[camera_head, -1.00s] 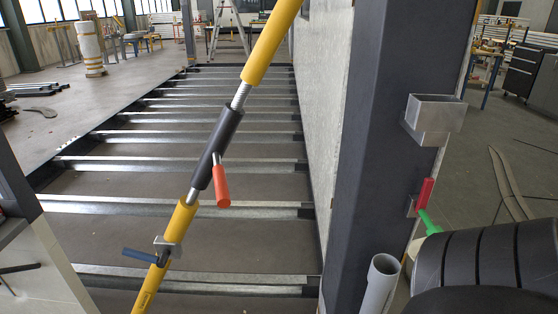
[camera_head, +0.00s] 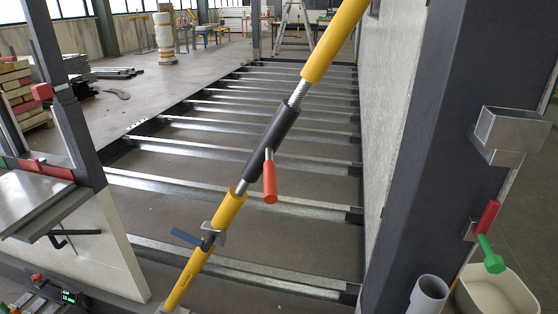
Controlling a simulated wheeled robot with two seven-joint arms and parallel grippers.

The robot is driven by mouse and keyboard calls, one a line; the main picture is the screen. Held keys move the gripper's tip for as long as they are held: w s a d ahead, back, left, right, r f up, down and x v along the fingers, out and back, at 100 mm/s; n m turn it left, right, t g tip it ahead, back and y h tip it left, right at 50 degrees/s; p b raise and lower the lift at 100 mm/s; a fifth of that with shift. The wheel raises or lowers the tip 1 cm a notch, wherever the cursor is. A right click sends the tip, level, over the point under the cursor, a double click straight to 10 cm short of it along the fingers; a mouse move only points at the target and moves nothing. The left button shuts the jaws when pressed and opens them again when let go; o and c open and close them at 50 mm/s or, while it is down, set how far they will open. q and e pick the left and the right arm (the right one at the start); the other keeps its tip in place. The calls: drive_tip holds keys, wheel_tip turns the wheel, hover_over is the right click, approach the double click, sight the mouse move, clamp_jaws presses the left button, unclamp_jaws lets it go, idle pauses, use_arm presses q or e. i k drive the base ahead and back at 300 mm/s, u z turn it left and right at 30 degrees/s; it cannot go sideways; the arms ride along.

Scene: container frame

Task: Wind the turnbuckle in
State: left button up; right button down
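The turnbuckle is part of a slanted yellow brace that runs from the upper right to the bottom left. Its dark sleeve (camera_head: 271,143) sits mid-brace, with an orange handle (camera_head: 270,182) hanging from its lower part. Bare threaded rod (camera_head: 299,93) shows between the sleeve and the upper yellow tube (camera_head: 336,40). A short plain rod shows between the sleeve and the lower yellow tube (camera_head: 203,251). A metal collar (camera_head: 212,236) with a blue lever (camera_head: 186,237) sits on the lower tube. Neither of my grippers is in view, and nothing touches the brace handle.
A dark post (camera_head: 433,150) at right carries a metal bracket box (camera_head: 512,130) and a red-and-green handled part (camera_head: 488,235). A grey pipe (camera_head: 428,294) and pale bin (camera_head: 496,292) stand below. A grey-topped cabinet (camera_head: 40,205) is at left. Steel floor joists (camera_head: 235,190) lie behind.

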sight(260, 160)
drive_tip(key=u, duration=1.8)
drive_tip(key=k, duration=0.9)
drive_tip(key=z, duration=1.55)
drive_tip(key=i, duration=0.5)
drive_tip(key=z, duration=0.1)
